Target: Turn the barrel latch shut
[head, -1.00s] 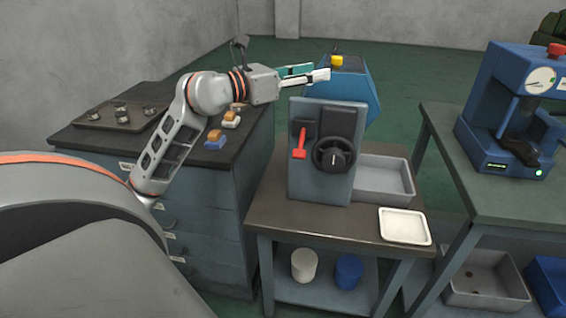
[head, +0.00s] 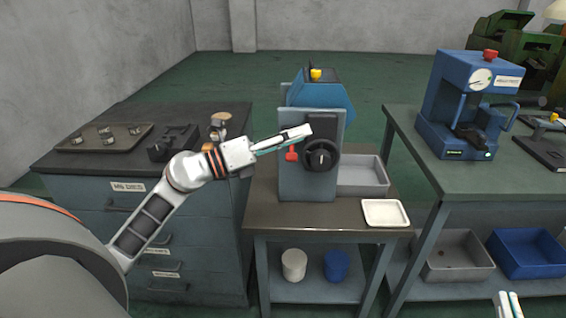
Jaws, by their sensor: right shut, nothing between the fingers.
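The machine (head: 292,180) is a grey upright panel on the small middle bench. A black round knob (head: 321,157) is on its front. I cannot tell which part is the barrel latch. My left gripper (head: 305,131) is in front of the panel, above the red handle and knob. Its fingers lie close together and I cannot tell whether they touch anything. My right gripper (head: 509,302) is shut and empty at the bottom right, far from the machine.
A grey bin (head: 372,176) and a white tray (head: 384,212) are on the bench (head: 270,218). A dark-topped cabinet (head: 60,165) stands left. A right table (head: 425,165) bears a blue press (head: 450,90). Floor shows between bench and right table.

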